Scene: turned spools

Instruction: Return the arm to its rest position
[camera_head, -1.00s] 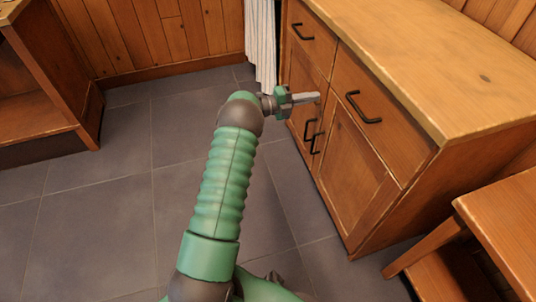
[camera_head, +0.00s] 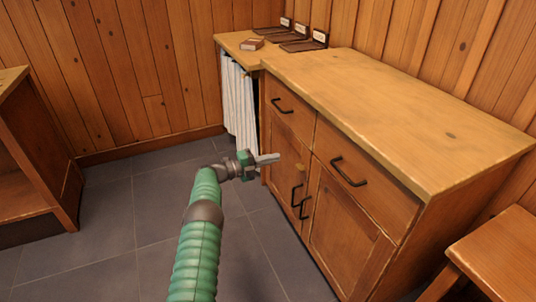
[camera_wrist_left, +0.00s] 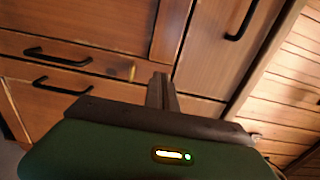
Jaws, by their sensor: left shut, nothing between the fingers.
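My left gripper (camera_head: 268,159) is at the end of the green ribbed arm, in the middle of the head view. Its grey fingers are shut with nothing between them and point right, toward the wooden cabinet (camera_head: 440,185). In the left wrist view the shut fingers (camera_wrist_left: 161,92) stick out in front of the cabinet's doors and drawers. I cannot tell from the views how far apart the fingertips and the cabinet front are. My right gripper does not show.
The cabinet has black handles (camera_head: 347,172) that stick out. A striped curtain (camera_head: 239,105) hangs beside it. A stool (camera_head: 500,250) is at right, a shelf (camera_head: 35,150) at left. Floor (camera_head: 110,240) between is clear.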

